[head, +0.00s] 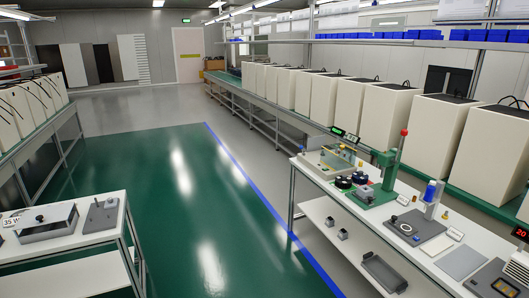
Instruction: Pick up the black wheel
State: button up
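Two small round black things stand side by side on the white workbench (385,222) at the right. The nearer black wheel-like thing (343,183) is left of the other black round thing (359,178). They are small in the picture, so I cannot tell which is the black wheel. They stand in front of a yellowish clear box (338,157) and left of a green press (387,172) with a red-topped post. My gripper is not in view.
The bench also carries a grey plate with a ring (405,228), a blue-topped bottle (431,192) and flat plates. A dark tray (384,271) lies on its lower shelf. Another bench (90,238) stands at the lower left. The green floor (190,200) between is clear.

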aim_at(344, 181)
jog(key=i+j, duration=0.1)
jog(key=i, duration=0.5)
jog(key=i+j, duration=0.15)
jog(key=i, duration=0.4)
jog(key=i+j, duration=0.1)
jog(key=i, duration=0.5)
jog(key=i+j+z, duration=0.1)
jog(key=i+z, duration=0.25)
jog(key=z, duration=0.15)
jog(key=i+j+z, duration=0.2)
jog(key=z, duration=0.25)
jog(key=i+j+z, duration=0.35)
jog(key=z, duration=0.15)
jog(key=i+j+z, duration=0.15)
jog(key=j+z, duration=0.3)
jog(key=i+j+z, duration=0.15)
jog(key=j+z, duration=0.15)
jog(key=j, duration=0.2)
